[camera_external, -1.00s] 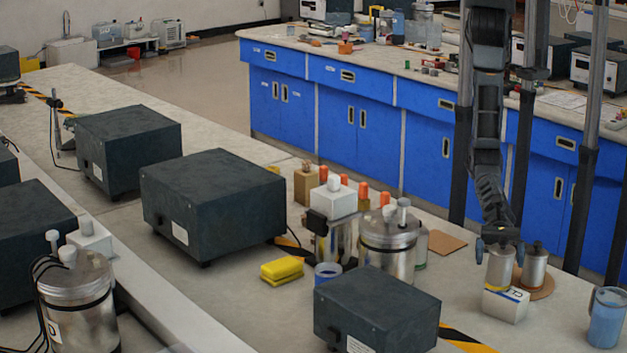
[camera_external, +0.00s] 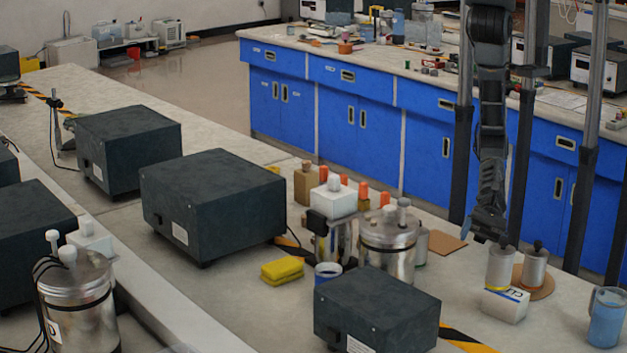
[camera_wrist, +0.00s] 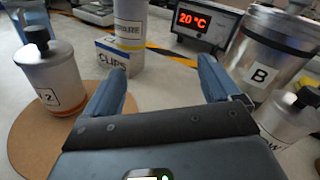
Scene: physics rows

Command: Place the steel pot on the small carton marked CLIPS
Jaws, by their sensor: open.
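A second small pot (camera_external: 534,268) with a black knob stands on a round brown mat (camera_external: 544,289) beside the carton. Large steel canister B (camera_wrist: 268,50) is at the right of the wrist view. A blue cup (camera_external: 606,318) and dark box (camera_external: 376,308) are nearby.

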